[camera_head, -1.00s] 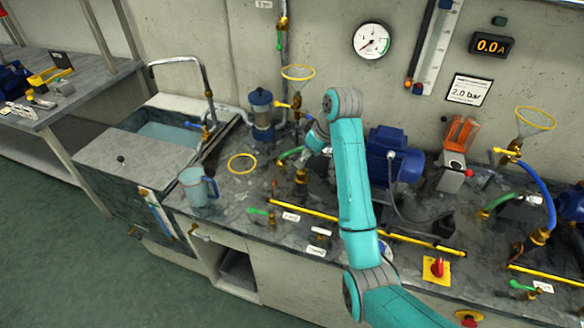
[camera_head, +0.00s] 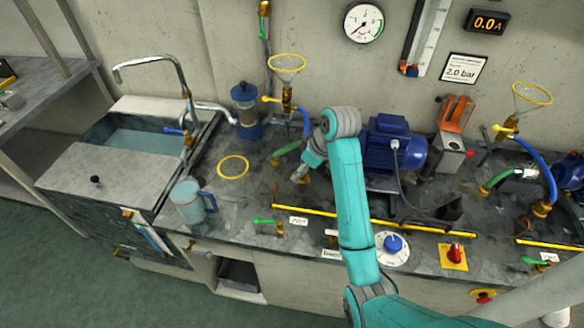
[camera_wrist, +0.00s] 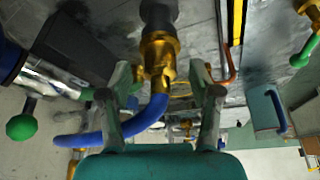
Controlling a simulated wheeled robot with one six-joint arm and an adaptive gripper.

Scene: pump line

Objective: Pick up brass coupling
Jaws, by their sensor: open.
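A brass coupling (camera_wrist: 159,55) shows in the wrist view, with a dark cylindrical piece above it in the picture and a blue hose (camera_wrist: 130,125) curving near its lower end. My gripper (camera_wrist: 164,82) is open, with one finger on each side of the coupling's lower part in the picture. I cannot tell whether either finger touches it. In the head view my gripper (camera_head: 301,176) is low over the bench, just left of the blue motor (camera_head: 386,145). The coupling cannot be made out there, as my gripper and arm cover that spot.
A yellow ring (camera_head: 233,167) and a clear jug (camera_head: 190,203) stand on the bench to the left, beside the sink (camera_head: 150,135). A funnel (camera_head: 287,66) stands behind my gripper. A yellow rail (camera_head: 300,211) runs along the front. Bench around the ring is clear.

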